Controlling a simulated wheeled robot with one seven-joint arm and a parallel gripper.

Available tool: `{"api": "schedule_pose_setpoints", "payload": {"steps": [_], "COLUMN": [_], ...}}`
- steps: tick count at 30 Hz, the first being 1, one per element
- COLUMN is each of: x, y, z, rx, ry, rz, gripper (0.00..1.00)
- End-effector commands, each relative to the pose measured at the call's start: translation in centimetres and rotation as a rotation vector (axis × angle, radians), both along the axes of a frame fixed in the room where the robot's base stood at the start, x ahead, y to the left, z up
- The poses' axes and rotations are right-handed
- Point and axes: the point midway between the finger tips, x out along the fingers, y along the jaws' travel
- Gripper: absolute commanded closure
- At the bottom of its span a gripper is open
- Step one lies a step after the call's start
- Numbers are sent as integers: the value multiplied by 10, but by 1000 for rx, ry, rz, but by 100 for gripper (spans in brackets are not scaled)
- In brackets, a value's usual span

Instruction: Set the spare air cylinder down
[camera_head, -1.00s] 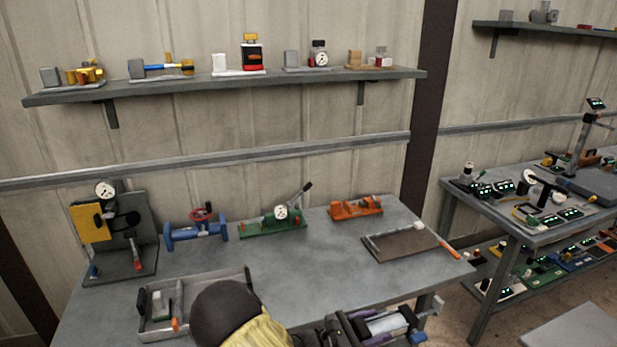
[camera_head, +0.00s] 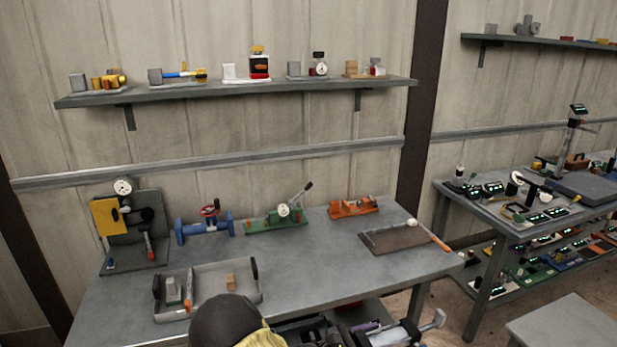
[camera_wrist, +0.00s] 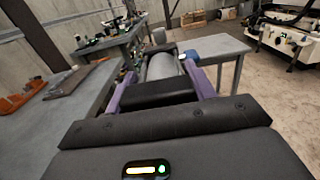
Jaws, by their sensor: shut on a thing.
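My gripper (camera_wrist: 158,82) is shut on the air cylinder (camera_wrist: 162,66), a pale grey barrel seen between its two purple fingers in the wrist view. In the head view the cylinder (camera_head: 392,337) shows at the bottom edge, in front of the workbench (camera_head: 330,262), partly cut off. My gripper (camera_head: 368,328) is at its left end there, mostly out of frame. The cylinder appears held clear of any surface. A bare grey table (camera_head: 568,325) stands at the lower right; it also shows beyond the cylinder in the wrist view (camera_wrist: 215,46).
The workbench holds a grey tray (camera_head: 207,304), a blue valve (camera_head: 205,228), a green fixture (camera_head: 277,222), an orange vise (camera_head: 353,207) and a brown mat (camera_head: 385,241). A crowded bench (camera_head: 480,207) stands at right. Floor shows between the benches.

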Motion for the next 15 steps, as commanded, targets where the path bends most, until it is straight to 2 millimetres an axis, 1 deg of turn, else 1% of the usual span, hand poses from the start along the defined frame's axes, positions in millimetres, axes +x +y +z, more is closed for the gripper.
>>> {"api": "schedule_pose_setpoints", "payload": {"steps": [15], "x": [14], "y": [-18], "z": [6], "rx": [-5], "ry": [-2], "rz": [119], "gripper": [97]}}
